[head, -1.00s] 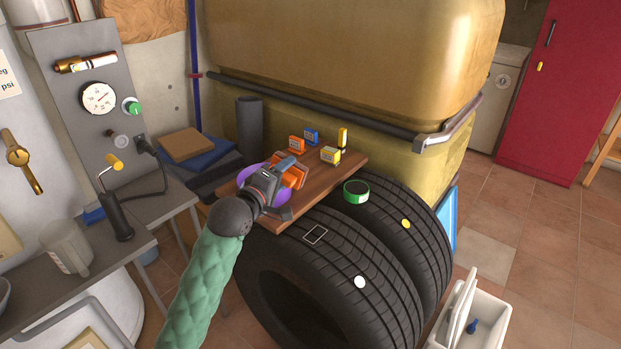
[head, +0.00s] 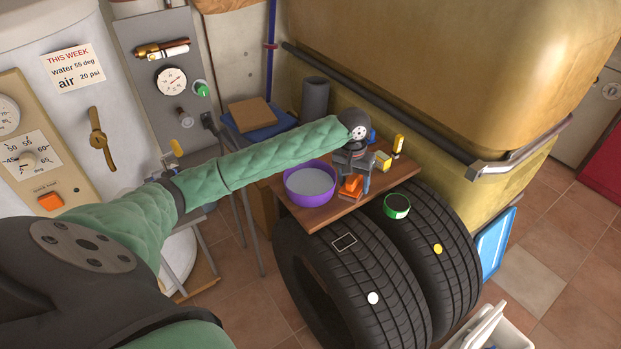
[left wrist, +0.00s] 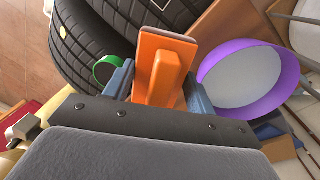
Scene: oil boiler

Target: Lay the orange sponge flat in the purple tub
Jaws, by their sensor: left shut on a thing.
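The orange sponge (head: 351,187) is a flat piece with a raised block along its middle. It also shows in the left wrist view (left wrist: 165,58), between the two blue-grey fingers. My left gripper (head: 352,176) is shut on it, with the fingers at its sides. The purple tub (head: 292,189) stands on the wooden board, just left of the sponge, with a flat grey surface inside it. In the left wrist view the tub (left wrist: 285,83) is right of the gripper, apart from the sponge. Whether the sponge touches the board is unclear. My right gripper is out of view.
The wooden board (head: 325,213) lies on two black tires (head: 350,262). A yellow block (head: 383,161) and a small yellow upright piece (head: 398,144) stand at its back right. A green roll (head: 397,206) is on the rear tire. A large tan tank (head: 440,70) rises behind.

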